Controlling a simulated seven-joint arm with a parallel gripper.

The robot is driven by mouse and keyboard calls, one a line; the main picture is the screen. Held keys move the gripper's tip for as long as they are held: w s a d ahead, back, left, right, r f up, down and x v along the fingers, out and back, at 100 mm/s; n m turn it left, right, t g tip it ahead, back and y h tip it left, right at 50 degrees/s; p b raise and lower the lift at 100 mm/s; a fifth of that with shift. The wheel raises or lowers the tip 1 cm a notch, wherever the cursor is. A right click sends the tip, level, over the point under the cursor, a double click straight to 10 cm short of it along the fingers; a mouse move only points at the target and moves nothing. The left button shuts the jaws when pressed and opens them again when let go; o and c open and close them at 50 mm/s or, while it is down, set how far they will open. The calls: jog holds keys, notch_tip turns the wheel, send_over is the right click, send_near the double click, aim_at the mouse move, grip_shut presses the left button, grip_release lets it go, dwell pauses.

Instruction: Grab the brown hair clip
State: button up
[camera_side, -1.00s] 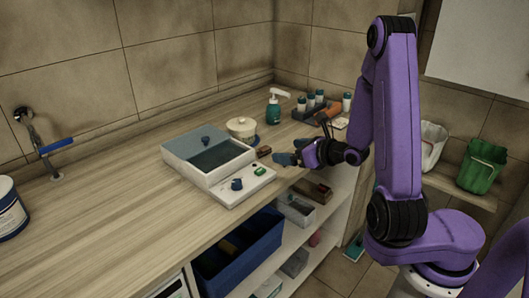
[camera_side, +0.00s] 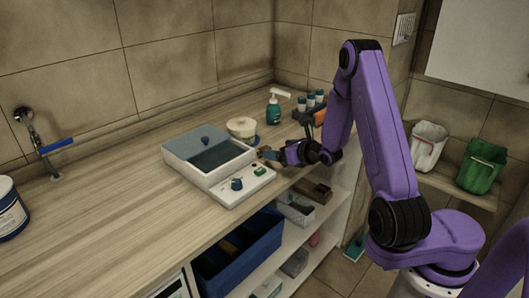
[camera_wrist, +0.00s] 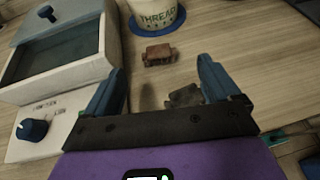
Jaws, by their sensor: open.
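A small reddish-brown clip-like piece (camera_wrist: 160,54) lies on the counter in the wrist view, just beyond the fingertips and near the thread pot. It looks like the brown hair clip. A second, darker grey-brown piece (camera_wrist: 185,96) lies nearer to me, between the fingers as seen from the wrist. My gripper (camera_wrist: 160,70) is open with its blue fingers apart and nothing held. In the side view my gripper (camera_side: 267,153) is low over the counter's front edge, right of the white basin, and largely hides the small pieces.
The white basin (camera_side: 181,167) with a control panel stands left of my gripper. A pot marked THREAD (camera_wrist: 153,14) sits on a blue disc behind. A green pump bottle (camera_side: 273,112) and capped vials are further back.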

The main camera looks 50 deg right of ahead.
jog(key=shift+x, duration=3.75)
jog(key=shift+a, duration=0.15)
jog(key=c, duration=1)
